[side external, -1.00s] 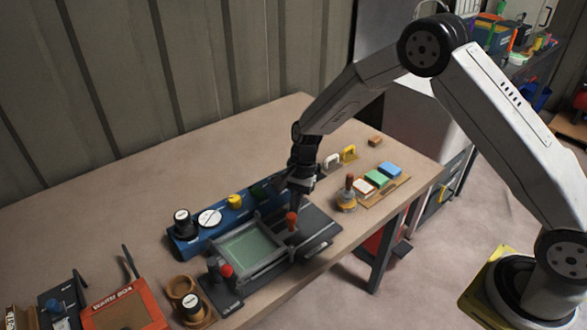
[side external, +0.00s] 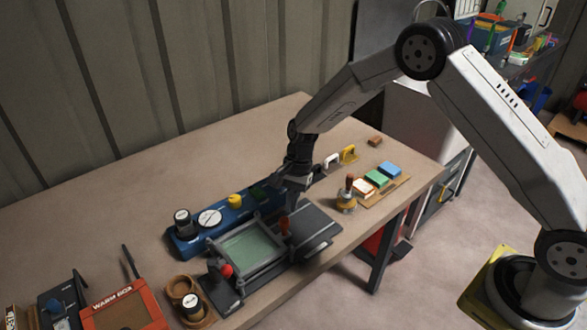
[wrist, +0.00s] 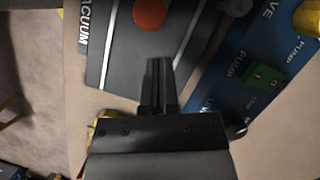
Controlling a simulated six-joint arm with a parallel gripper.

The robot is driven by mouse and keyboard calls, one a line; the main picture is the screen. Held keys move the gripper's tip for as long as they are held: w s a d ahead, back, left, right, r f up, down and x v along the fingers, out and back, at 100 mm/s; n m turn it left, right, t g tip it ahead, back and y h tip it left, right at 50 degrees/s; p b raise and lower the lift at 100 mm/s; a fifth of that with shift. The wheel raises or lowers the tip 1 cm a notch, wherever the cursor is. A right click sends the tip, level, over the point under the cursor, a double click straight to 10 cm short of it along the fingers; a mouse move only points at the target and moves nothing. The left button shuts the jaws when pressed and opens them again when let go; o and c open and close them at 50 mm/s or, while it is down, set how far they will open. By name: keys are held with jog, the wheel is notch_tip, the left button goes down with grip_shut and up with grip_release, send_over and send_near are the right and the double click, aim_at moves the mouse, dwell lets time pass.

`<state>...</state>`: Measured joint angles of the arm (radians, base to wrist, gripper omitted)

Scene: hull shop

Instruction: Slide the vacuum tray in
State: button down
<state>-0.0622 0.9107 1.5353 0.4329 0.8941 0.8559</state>
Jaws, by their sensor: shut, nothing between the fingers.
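The vacuum unit is a long dark base (side external: 316,226) on the bench, with a grey frame around a greenish pane (side external: 250,245) toward its left. A red-orange knob (side external: 285,227) stands at the frame's right end; its round top shows in the wrist view (wrist: 149,12). Part of the "VACUUM" lettering (wrist: 84,28) is at the left there. Another red knob (side external: 226,270) is at the left end. My gripper (side external: 294,207) is shut and empty, pointing down just behind and right of the red-orange knob. Its fingertips (wrist: 158,62) show a small gap to that knob; contact is unclear.
A blue pump unit (side external: 215,225) with dials and a yellow knob (side external: 235,201) lies close behind the base. Round wooden holders (side external: 180,290) and an orange warm box (side external: 120,308) are left. A wooden-handled tool (side external: 347,195) and coloured blocks (side external: 377,178) stand right.

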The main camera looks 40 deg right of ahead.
jog(key=shift+w+d, duration=0.35)
jog(key=shift+d, duration=0.4)
jog(key=v, duration=1)
jog(key=shift+d+r, duration=0.1)
jog(key=s+d+n+t+h, duration=0.2)
jog(key=s+n, duration=0.4)
jog(key=s, duration=0.5)
jog(key=s+d+r+n+t+h, duration=0.1)
jog(key=s+d+n+t, duration=0.1)
jog(key=s+n, duration=0.4)
jog(key=shift+s+r+n+t+h, duration=0.3)
jog(key=shift+s+r+h, duration=0.1)
jog(key=shift+s, duration=2.25)
